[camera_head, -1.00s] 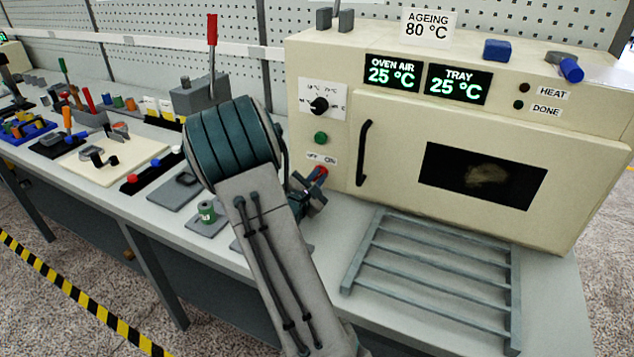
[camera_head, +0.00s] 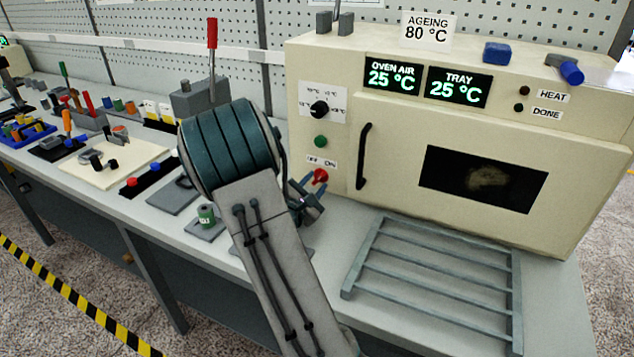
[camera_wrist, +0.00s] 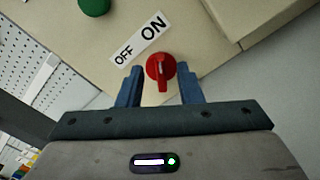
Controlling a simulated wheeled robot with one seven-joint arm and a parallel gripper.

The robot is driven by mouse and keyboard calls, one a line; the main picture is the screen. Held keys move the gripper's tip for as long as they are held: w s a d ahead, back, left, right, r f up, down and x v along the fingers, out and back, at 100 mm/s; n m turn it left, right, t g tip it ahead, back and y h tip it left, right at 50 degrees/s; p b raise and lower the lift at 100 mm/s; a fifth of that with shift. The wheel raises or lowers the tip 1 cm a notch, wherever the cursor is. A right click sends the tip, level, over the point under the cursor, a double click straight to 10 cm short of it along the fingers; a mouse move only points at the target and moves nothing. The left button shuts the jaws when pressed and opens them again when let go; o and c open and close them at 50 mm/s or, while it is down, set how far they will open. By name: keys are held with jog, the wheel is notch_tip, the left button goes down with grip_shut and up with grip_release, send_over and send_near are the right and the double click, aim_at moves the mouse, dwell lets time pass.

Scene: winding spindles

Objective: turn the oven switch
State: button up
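The red oven switch (camera_head: 320,177) is a round knob on the cream oven's front, below the OFF/ON label (camera_head: 321,161). In the wrist view the knob (camera_wrist: 160,69) has a raised ridge running roughly up and down, with a pale mark on it. I cannot tell which end is the pointer. The label (camera_wrist: 140,39) is tilted there. My gripper (camera_head: 309,197) is open and empty, just below and left of the knob in the head view. In the wrist view its blue fingers (camera_wrist: 160,83) flank the knob with gaps on both sides, seemingly apart from it.
A green button (camera_head: 320,141) and black dial (camera_head: 319,109) sit above the switch. The oven door handle (camera_head: 363,156) is to its right. A grey wire rack (camera_head: 433,280) lies in front of the oven. Displays read 25 °C. Several items crowd the bench at left.

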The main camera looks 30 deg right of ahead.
jog(key=b+v, duration=0.1)
jog(key=v, duration=1.1)
